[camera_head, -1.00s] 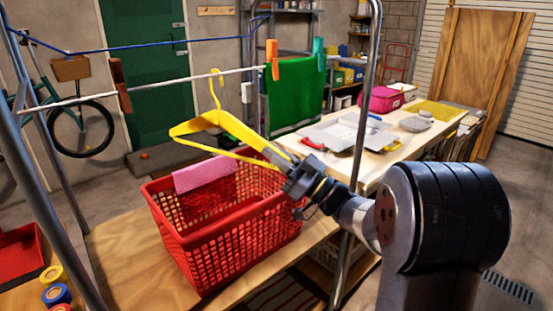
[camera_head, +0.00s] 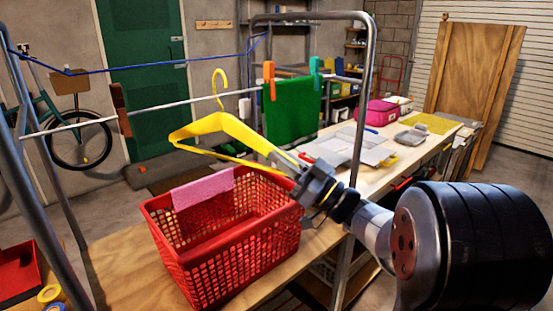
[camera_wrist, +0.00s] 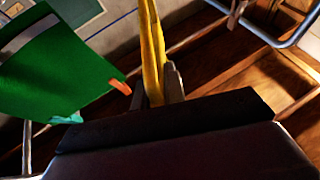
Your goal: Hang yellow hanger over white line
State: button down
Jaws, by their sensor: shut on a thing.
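The yellow hanger (camera_head: 226,122) is held above the red basket, its hook upright. The hook's top shows above the white line (camera_head: 175,106) in the head view; I cannot tell whether hook and line touch. My gripper (camera_head: 290,166) is shut on the hanger's right end. In the wrist view the hanger (camera_wrist: 152,50) runs up between my gripper's fingers (camera_wrist: 160,90). The white line runs from the left post to the right frame, and a green cloth (camera_head: 291,112) hangs on it by an orange peg (camera_head: 268,78) and a teal peg (camera_head: 315,72).
The red basket (camera_head: 232,262) with a pink cloth (camera_head: 203,188) stands on a wooden table (camera_head: 120,255) below. A blue line (camera_head: 140,62) runs behind the white one. A metal frame post (camera_head: 362,110) stands right of the hanger. A brown peg (camera_head: 120,108) is on the line's left.

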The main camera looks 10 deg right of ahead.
jog(key=shift+s+d+f+b, duration=0.15)
jog(key=shift+s+f+b, duration=0.1)
jog(key=shift+f+b, duration=1.6)
jog(key=shift+f, duration=0.2)
jog(key=c, duration=1.4)
grip_release()
jog(key=b+v, duration=0.1)
jog(key=v, duration=0.9)
jog(key=shift+s+d+f, duration=0.15)
jog(key=shift+s+d, duration=0.05)
jog(key=shift+d, duration=0.1)
jog(key=x, duration=0.4)
jog(key=p+x, duration=0.1)
jog(key=x, duration=0.2)
jog(key=p+x, duration=0.1)
jog(key=x, duration=0.3)
jog(key=shift+a+r, duration=0.1)
jog(key=shift+r, duration=0.4)
jog(key=shift+r+p, duration=0.9)
jog(key=shift+r, duration=0.05)
